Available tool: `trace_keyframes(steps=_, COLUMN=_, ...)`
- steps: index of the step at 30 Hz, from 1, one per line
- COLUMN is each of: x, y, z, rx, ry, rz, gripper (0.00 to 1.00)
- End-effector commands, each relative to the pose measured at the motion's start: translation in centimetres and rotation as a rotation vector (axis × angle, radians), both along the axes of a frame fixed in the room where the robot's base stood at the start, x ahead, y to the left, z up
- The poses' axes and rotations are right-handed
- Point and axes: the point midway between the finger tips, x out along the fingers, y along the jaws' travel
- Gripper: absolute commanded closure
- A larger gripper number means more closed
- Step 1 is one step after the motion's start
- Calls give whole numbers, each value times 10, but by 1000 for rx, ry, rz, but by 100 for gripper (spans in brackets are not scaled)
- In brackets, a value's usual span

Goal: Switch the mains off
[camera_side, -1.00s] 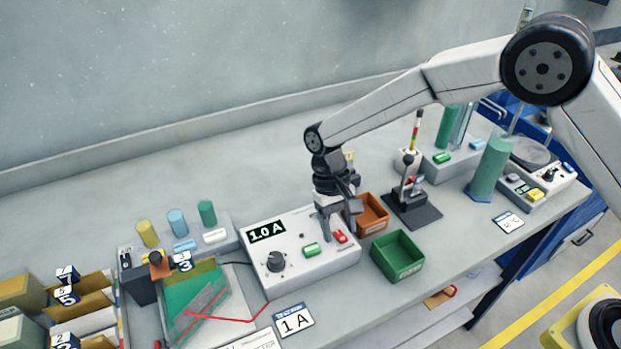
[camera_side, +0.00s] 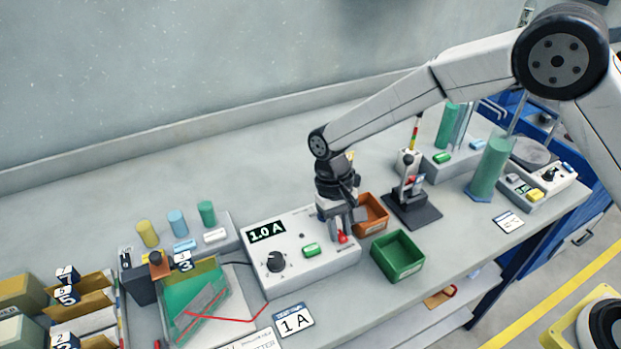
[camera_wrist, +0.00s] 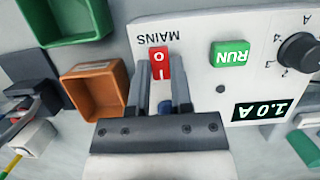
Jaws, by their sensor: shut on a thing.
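The power box (camera_side: 290,222) stands on the bench, its display (camera_side: 265,232) reading 1.0 A. Its red mains switch (camera_side: 343,238) is at the box's right end, partly hidden by my fingers. In the wrist view, the red switch (camera_wrist: 159,63), marked O and I, sits beside the word MAINS. My gripper (camera_wrist: 161,84) points down at the box, with its fingers on either side of the switch and shut on it. Which way the rocker is tilted I cannot tell. My gripper (camera_side: 340,232) also shows over the switch in the side view.
The green RUN button (camera_wrist: 230,54) and the black dial (camera_wrist: 299,51) are on the same panel. An orange bin (camera_side: 370,214) stands close beside my gripper, and a green bin (camera_side: 398,258) in front of it. A black lever stand (camera_side: 412,208) is farther right.

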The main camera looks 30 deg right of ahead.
Motion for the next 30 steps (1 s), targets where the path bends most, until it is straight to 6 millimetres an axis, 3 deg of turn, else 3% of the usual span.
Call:
trace_keyframes(steps=18, x=-6, y=0, z=0, rx=0, ry=-293, rz=-1, gripper=100)
trace_keyframes(steps=30, x=-6, y=0, z=1, rx=2, ry=-317, rz=0, gripper=100)
